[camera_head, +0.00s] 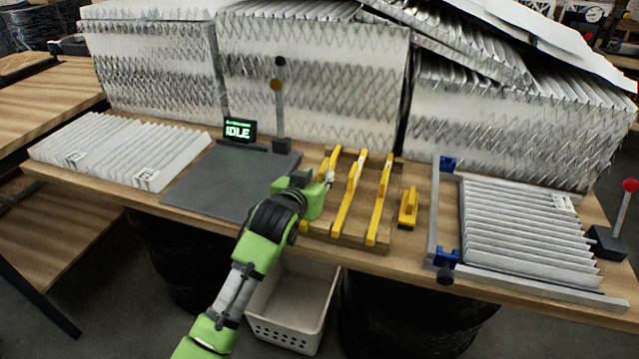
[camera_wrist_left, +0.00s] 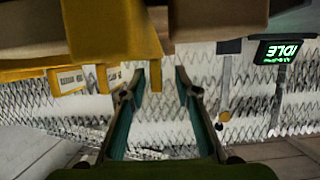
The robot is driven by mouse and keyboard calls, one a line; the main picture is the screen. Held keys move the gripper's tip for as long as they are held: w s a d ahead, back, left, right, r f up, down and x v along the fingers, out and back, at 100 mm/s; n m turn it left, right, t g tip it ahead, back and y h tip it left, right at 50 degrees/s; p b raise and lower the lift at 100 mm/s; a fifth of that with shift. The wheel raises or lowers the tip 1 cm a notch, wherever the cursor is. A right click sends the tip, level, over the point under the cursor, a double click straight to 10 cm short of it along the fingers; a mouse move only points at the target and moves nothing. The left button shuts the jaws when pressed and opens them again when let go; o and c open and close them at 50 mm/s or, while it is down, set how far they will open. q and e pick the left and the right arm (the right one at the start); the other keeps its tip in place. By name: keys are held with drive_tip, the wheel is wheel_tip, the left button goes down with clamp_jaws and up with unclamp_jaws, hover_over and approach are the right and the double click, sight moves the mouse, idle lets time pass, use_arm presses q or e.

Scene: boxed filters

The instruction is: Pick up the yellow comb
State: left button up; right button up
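Three long yellow combs lie side by side in a wooden rack (camera_head: 335,232) on the bench: a left one (camera_head: 334,160), a middle one (camera_head: 347,200) and a right one (camera_head: 379,205). My left gripper (camera_head: 328,179) is at the left comb and hides part of it. In the left wrist view my left gripper (camera_wrist_left: 160,78) has its two fingers apart. A yellow comb end (camera_wrist_left: 155,76) shows between or just beyond the fingertips; I cannot tell whether they touch it. A larger yellow piece (camera_wrist_left: 108,30) is close at the top. My right gripper is not in view.
A short yellow tool (camera_head: 408,208) lies right of the rack. A dark mat (camera_head: 215,185) and an IDLE display (camera_head: 238,130) are to the left. A pleated filter (camera_head: 525,225) sits in a clamped frame at right. Stacked filters (camera_head: 310,75) wall off the back.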

use_arm(q)
clamp_jaws()
drive_tip(key=shift+r, duration=0.15)
